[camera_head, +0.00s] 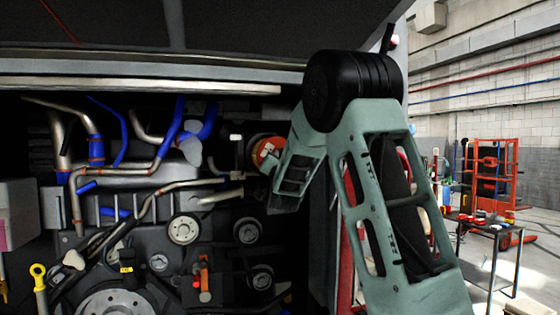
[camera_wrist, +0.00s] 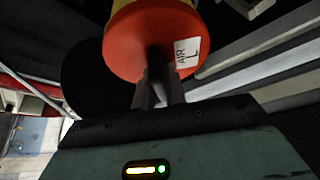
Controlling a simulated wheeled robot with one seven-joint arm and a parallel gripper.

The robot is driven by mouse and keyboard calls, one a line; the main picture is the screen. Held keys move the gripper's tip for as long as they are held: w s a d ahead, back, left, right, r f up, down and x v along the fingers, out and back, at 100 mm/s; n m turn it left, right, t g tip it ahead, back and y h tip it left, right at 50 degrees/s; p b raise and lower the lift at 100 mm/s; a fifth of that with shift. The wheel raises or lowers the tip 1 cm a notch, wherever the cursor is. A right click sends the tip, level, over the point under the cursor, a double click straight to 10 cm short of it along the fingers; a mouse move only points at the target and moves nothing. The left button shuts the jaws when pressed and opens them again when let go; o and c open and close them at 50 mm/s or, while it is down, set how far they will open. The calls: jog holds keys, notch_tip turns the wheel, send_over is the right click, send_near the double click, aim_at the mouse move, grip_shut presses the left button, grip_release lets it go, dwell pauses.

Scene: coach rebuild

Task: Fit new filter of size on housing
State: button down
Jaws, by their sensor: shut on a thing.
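The filter (camera_wrist: 155,45) has an orange-red end face with a white label reading "AIR L" and a yellow body behind it. In the head view it shows as a small red-orange round end (camera_head: 266,150) at the right of the engine bay. My gripper (camera_wrist: 160,68) is shut on the filter at its end face. In the head view my wrist hides most of the fingers. Pipes and dark round parts lie just left of the filter; I cannot tell which is the housing, nor whether the filter touches it.
The engine bay (camera_head: 150,190) is crowded with pipes, blue hoses and pulleys. A metal rail (camera_head: 140,86) runs above it. A dark panel stands right of the bay, close to my arm. A workbench (camera_head: 490,224) with red items stands further right.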

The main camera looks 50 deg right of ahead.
dwell(0.4)
jog(key=shift+w+d+b, duration=0.2)
jog(key=shift+w+d, duration=0.3)
jog(key=shift+w, duration=0.35)
jog(key=shift+w+d+b, duration=0.2)
jog(key=shift+w+d, duration=0.35)
jog(key=shift+w, duration=0.25)
jog(key=shift+w+d+b, duration=0.2)
jog(key=shift+w+d, duration=0.3)
jog(key=shift+w, duration=0.35)
jog(key=shift+w+d, duration=0.15)
jog(key=shift+w, duration=0.1)
jog(key=shift+w+d+r, duration=0.1)
jog(key=shift+w+d, duration=0.45)
jog(key=shift+w, duration=0.35)
jog(key=shift+w+d+f, duration=0.1)
jog(key=shift+w+d, duration=0.45)
jog(key=shift+w, duration=0.4)
jog(key=shift+w+d+r, duration=0.1)
jog(key=shift+w+d, duration=0.45)
jog(key=shift+w, duration=0.35)
